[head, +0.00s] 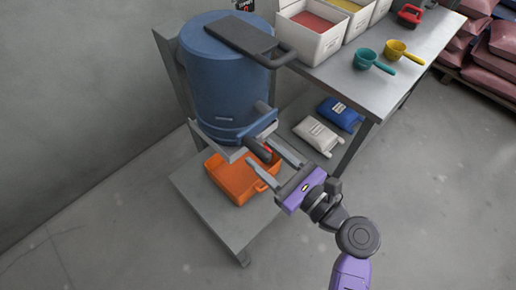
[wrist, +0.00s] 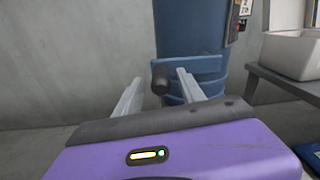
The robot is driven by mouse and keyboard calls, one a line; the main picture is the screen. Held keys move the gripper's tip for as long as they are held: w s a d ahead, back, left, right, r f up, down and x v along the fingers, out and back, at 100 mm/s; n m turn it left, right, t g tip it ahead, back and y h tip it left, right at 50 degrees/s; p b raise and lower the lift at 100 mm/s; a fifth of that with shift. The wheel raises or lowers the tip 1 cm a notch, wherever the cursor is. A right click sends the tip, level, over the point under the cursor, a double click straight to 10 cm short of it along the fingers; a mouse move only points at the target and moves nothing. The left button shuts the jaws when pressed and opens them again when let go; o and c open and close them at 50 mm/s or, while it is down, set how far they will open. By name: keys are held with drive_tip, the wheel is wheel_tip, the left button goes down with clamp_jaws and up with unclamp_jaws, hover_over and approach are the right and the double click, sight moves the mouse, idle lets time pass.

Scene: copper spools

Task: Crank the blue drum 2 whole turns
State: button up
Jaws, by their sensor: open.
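The blue drum (head: 222,85) stands upright at the upper left of the head view, and its side shows in the wrist view (wrist: 188,28). A blue crank arm (wrist: 203,64) is on its near side, with a dark round grip (wrist: 160,82) pointing toward me. My gripper (head: 262,149) is open in front of the drum. Whether a finger touches the grip I cannot tell.
An orange bin (head: 232,184) sits below the drum on a low grey shelf (head: 236,228). A grey bench (head: 335,82) at the right bears white boxes (head: 310,38) and teal (head: 366,58) and yellow (head: 397,48) scoops. Bags lie beneath it. The front floor is clear.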

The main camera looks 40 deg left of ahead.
drive_tip(key=shift+w+a, duration=0.15)
drive_tip(key=shift+a, duration=0.8)
drive_tip(key=shift+c, duration=0.2)
clamp_jaws()
idle(0.6)
